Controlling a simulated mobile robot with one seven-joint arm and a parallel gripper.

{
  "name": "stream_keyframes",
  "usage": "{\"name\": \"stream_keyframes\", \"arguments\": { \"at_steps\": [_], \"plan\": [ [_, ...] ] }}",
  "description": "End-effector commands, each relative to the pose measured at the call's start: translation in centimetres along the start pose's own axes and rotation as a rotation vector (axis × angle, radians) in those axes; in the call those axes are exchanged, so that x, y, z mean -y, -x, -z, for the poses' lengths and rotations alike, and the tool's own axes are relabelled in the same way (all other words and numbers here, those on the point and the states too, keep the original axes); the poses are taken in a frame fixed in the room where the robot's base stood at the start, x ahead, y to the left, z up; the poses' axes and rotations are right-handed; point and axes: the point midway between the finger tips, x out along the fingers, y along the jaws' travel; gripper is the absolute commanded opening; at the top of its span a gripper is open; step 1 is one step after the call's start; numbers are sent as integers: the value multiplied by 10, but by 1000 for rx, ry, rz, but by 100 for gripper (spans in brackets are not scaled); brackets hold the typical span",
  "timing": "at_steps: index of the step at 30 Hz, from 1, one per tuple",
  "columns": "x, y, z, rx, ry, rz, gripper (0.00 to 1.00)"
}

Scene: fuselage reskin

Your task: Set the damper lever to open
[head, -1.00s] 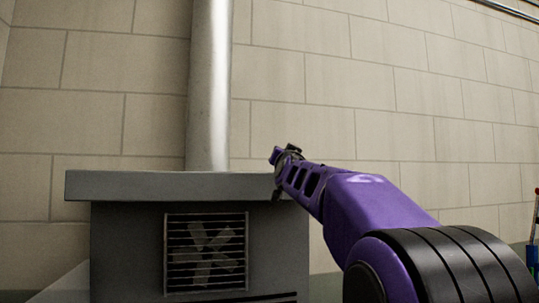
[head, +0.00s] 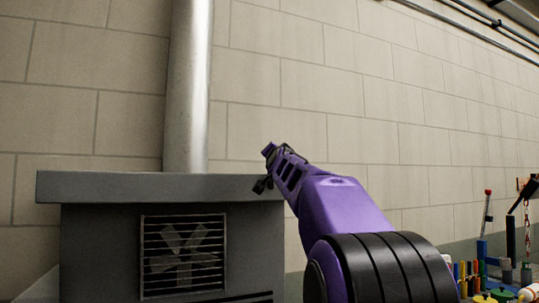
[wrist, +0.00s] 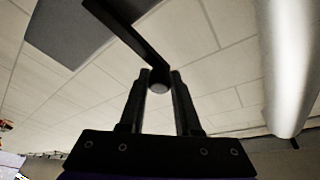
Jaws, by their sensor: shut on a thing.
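The damper lever (wrist: 130,35) is a dark flat bar with a round knob (wrist: 158,85) at its end, seen in the wrist view. My gripper (wrist: 159,80) is shut on the knob, one finger on each side. The bar runs from the knob up and left, out of the picture. In the head view my gripper (head: 266,168) is at the right end of the grey cabinet's top (head: 110,187); the lever is too small and dark there to make out clearly. No open or closed marking shows.
A pale metal pipe (head: 187,90) rises from the cabinet top, and it also shows in the wrist view (wrist: 289,60). A grille with a fan (head: 183,256) is on the cabinet front. Coloured tools (head: 480,275) stand at the lower right. A block wall is behind.

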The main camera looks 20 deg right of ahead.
Motion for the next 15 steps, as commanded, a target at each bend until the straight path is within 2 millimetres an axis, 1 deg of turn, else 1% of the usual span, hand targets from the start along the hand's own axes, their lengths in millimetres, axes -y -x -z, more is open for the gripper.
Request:
{"name": "stream_keyframes", "arguments": {
  "at_steps": [9,10,12,14,15],
  "plan": [
    [-1,0,-1,3,1,-2,0],
    [-1,0,-1,3,1,-2,33],
    [-1,0,-1,3,1,-2,46],
    [-1,0,-1,3,1,-2,57],
    [-1,0,-1,2,1,-2,61]
  ]
}}
